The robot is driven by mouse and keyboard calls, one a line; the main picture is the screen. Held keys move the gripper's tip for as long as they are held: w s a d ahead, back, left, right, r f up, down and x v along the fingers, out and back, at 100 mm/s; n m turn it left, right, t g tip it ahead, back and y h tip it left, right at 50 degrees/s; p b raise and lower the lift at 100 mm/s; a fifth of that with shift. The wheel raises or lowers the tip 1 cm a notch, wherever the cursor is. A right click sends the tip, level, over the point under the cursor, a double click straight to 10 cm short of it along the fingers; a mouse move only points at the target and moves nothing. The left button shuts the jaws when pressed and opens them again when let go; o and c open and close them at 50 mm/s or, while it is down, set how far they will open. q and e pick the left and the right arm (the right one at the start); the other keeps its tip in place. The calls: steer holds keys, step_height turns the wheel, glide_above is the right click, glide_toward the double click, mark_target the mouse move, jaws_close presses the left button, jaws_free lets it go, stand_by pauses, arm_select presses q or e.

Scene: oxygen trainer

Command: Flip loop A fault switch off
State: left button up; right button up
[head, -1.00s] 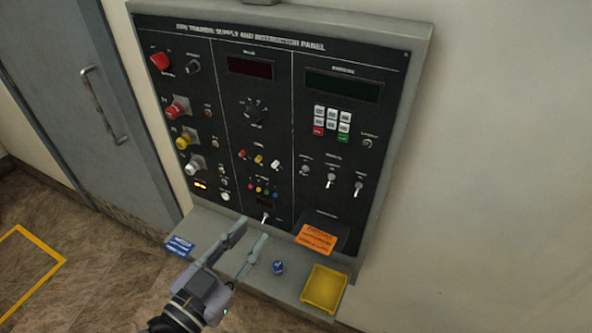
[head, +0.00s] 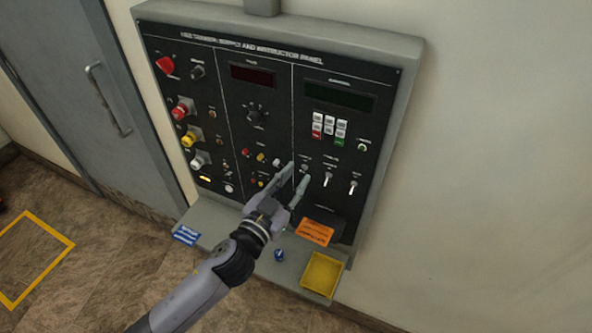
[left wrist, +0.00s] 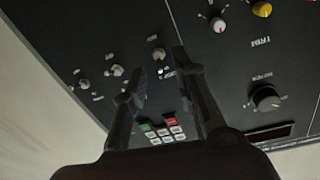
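A row of three small toggle switches sits on the lower right section of the black panel: a left one (head: 305,168), a middle one (head: 327,178) and a right one (head: 353,186). Their labels are too small to read, so I cannot tell which is loop A. The left toggle also shows in the left wrist view (left wrist: 159,56), beyond the gap between my fingers. My left gripper (head: 297,175) is open and empty, its fingertips close to the left toggle in the picture. I cannot tell whether they touch it. My right gripper is not in view.
A keypad (head: 329,127) sits above the toggles. Coloured knobs, including a yellow one (head: 193,135), line the panel's left. The shelf below holds an orange card (head: 315,232), a yellow tray (head: 322,275), a blue knob-like item (head: 279,255) and a blue label (head: 186,235).

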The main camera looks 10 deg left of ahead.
arm_select(q)
steer(key=shift+w+d, duration=0.2)
steer(key=shift+w, duration=0.3)
steer(key=shift+c, duration=0.6)
jaws_close()
